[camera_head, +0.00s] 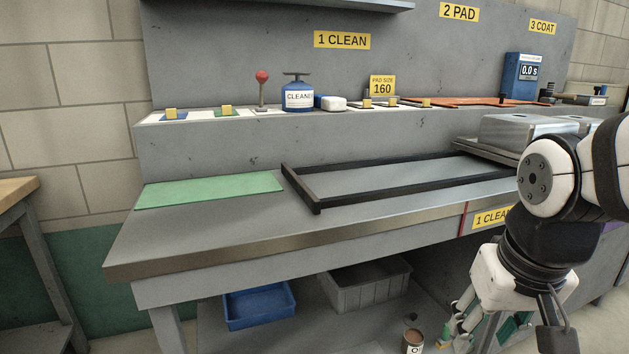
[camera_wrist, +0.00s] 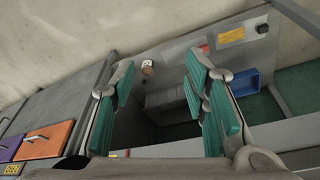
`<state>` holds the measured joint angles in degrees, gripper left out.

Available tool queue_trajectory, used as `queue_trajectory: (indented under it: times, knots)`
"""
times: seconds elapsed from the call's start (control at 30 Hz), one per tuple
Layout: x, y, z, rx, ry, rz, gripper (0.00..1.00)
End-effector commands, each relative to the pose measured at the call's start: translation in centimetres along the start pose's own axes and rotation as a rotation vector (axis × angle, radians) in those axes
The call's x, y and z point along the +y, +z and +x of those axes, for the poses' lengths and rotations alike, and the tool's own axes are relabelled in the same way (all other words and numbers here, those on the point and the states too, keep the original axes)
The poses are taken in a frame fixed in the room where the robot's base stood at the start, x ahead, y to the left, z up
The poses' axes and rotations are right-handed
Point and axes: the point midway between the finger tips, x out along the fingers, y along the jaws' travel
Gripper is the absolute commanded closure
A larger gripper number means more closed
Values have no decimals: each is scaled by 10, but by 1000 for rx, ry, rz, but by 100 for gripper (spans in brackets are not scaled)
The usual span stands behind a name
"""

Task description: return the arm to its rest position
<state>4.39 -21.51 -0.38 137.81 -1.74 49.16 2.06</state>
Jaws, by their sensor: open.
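My arm is at the right of the head view, bent in front of the bench. My gripper (camera_head: 480,335) hangs down at the lower right of that view, in front of the bench's front edge and partly cut off by the frame. In the wrist view my gripper (camera_wrist: 165,95) shows two teal-padded fingers spread wide apart. It is open, with nothing between the fingers. The fingertips are apart from the bench and from the bins under it.
The grey bench (camera_head: 230,225) holds a green mat (camera_head: 210,190) and a black frame (camera_head: 315,200). A blue bin (camera_head: 259,307), a grey bin (camera_head: 365,289) and a can (camera_head: 412,342) sit below. A cleaner bottle (camera_head: 298,95) stands on the ledge.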

Motion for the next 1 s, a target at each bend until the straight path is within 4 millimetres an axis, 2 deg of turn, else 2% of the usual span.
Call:
queue_trajectory:
  times: [0.03, 0.1, 0.2, 0.53, 0.87, 1.0]
  knots:
    - [-3, 23, -11, -23, -5, -9, 59]
    - [-6, 53, -21, -66, -10, -18, 59]
    - [-9, 88, -31, -116, -15, -30, 59]
    - [-10, 174, -50, -239, -23, -63, 59]
    - [-10, 149, -96, -200, -26, -66, 59]
    - [-10, 136, -123, -172, -28, -68, 59]
